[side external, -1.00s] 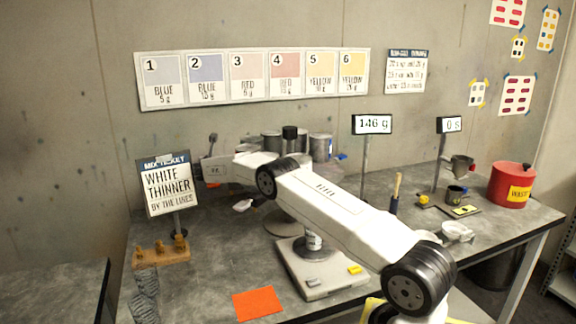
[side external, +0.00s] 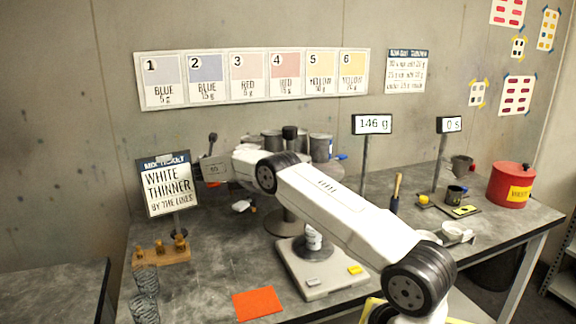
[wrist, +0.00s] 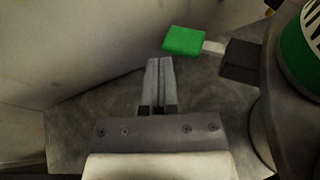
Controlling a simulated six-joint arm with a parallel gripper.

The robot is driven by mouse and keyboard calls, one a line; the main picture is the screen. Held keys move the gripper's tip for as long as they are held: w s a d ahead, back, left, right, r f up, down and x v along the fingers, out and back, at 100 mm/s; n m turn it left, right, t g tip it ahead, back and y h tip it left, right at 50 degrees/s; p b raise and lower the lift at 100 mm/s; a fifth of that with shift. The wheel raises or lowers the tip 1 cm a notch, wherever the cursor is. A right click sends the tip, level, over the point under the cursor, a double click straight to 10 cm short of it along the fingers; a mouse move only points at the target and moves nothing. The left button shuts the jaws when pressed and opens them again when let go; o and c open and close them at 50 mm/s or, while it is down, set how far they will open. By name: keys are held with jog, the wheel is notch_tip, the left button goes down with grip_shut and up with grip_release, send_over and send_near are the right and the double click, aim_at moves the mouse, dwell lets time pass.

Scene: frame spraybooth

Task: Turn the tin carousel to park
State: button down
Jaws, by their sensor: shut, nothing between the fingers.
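The tin carousel shows in the side view as several grey tins (side external: 272,140) around a central post, on a round plate above a pedestal (side external: 284,220). My arm hides much of it. A blue tab (side external: 341,157) sticks out at its right. In the wrist view, a green tab (wrist: 184,41) on a pale stem sticks out left from a dark block beside the green-banded tin (wrist: 305,50). My gripper (wrist: 159,62) is shut and empty, its tips just below and left of the green tab in the picture. I cannot tell whether they touch. In the side view its fingers are hidden.
A scale (side external: 322,282) stands in front of the carousel, with a bottle on it. The ticket sign (side external: 168,186) stands close left of my wrist. A brush (side external: 396,192), a red waste can (side external: 511,184) and small cups are at right. An orange sheet (side external: 258,303) lies in front.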

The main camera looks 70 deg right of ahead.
jog(key=v, duration=0.6)
jog(key=shift+s+a, duration=0.15)
jog(key=shift+a, duration=0.1)
